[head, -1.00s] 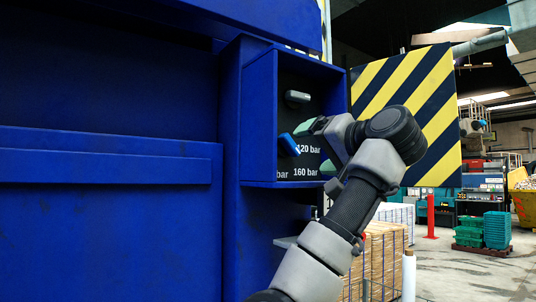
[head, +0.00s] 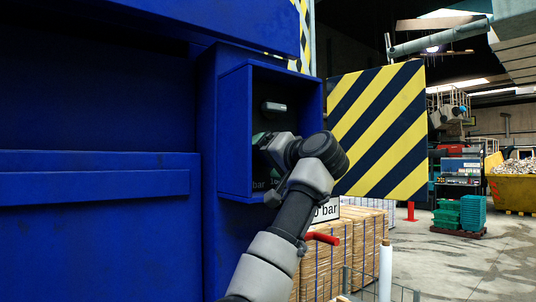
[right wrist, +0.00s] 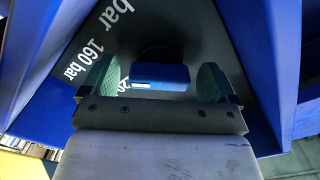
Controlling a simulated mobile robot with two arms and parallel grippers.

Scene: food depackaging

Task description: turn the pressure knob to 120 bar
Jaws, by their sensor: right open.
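The blue pressure knob (right wrist: 162,77) shows in the right wrist view on a dark dial panel (right wrist: 175,20), with a white mark at its left end. My right gripper (right wrist: 158,80) is open, with one green-padded finger on each side of the knob and a gap visible on both sides. Printed "160 bar" shows at the left of that view; another label is partly covered by the left finger. In the head view my right gripper (head: 266,155) reaches into the blue box (head: 233,130) and hides the knob and most labels. My left gripper is not in view.
A grey handle (head: 273,107) sits above the gripper inside the box. The box walls close in around my gripper. A yellow-black striped panel (head: 378,130) stands to the right. Below are stacked cartons (head: 360,235) and a red handle (head: 322,238).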

